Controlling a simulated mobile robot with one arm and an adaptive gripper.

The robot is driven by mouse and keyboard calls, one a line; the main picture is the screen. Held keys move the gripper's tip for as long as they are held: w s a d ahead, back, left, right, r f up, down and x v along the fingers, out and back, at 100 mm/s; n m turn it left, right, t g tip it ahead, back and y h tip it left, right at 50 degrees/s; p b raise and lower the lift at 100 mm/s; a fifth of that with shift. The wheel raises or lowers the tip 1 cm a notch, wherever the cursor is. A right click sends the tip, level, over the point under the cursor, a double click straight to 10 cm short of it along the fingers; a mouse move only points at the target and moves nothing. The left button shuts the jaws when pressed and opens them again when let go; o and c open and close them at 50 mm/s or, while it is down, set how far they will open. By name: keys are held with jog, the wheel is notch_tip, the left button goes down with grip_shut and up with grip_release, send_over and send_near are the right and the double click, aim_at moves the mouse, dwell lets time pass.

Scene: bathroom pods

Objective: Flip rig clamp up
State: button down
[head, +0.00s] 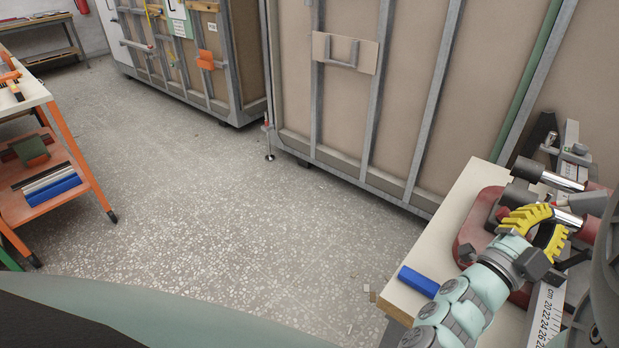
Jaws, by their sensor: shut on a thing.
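The rig stands on the bench at the right edge, on a dark red base (475,228). The lower chrome bar (568,218) lies right by my fingertips. My gripper (550,222), with yellow fingers, is shut on a part of the rig there, which I take as the rig clamp. The fingers and my wrist hide most of the held part, so its angle is unclear.
A blue block (418,282) lies on the bench top (400,298) left of my wrist. A ruler (547,312) runs along the bench at the lower right. Framed pod walls (340,110) stand close behind. An orange cart (75,165) is at left; the floor between is clear.

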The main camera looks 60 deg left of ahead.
jog(key=b+v, duration=0.2)
jog(key=v, duration=0.8)
jog(key=shift+d, duration=0.3)
jog(key=shift+r, duration=0.1)
